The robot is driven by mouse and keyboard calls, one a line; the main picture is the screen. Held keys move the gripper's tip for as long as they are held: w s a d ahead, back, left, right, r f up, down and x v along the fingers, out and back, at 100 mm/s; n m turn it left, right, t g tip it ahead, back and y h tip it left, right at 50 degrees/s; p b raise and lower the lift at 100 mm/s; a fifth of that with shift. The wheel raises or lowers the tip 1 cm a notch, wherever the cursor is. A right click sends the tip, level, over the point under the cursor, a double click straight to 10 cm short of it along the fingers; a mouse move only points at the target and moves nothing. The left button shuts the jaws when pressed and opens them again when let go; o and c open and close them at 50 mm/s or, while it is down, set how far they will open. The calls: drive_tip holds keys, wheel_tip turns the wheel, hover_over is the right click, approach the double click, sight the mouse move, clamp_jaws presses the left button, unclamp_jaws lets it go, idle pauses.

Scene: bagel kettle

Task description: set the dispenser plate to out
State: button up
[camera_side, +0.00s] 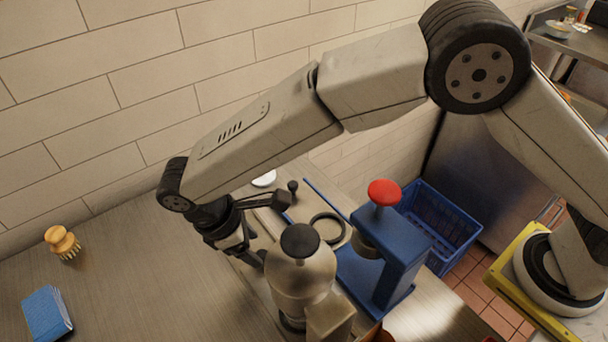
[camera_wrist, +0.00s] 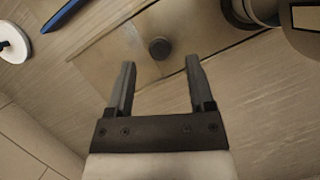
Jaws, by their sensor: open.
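The dispenser plate (camera_wrist: 115,45) is a flat, pale tan panel in the wrist view. A dark round knob (camera_wrist: 159,48) stands on it. What looks like the same knob (camera_side: 292,187) shows in the side view near my upper finger. My gripper (camera_wrist: 161,64) is open and empty, with the knob between and just beyond its fingertips in the wrist picture. I cannot tell the height gap. In the side view my gripper (camera_side: 267,230) is left of the steel dispenser (camera_side: 302,280) with a black cap, which hides part of the plate area.
A blue press (camera_side: 400,250) with a red knob (camera_side: 384,192) stands right of the dispenser. A black ring (camera_side: 328,228) lies between them. A blue crate (camera_side: 440,225) is behind. The counter's middle left is clear.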

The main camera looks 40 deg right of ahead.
sight(261, 254)
drive_tip(key=shift+x, duration=2.2)
drive_tip(key=shift+c, duration=0.3)
clamp_jaws()
drive_tip(key=shift+r, duration=0.1)
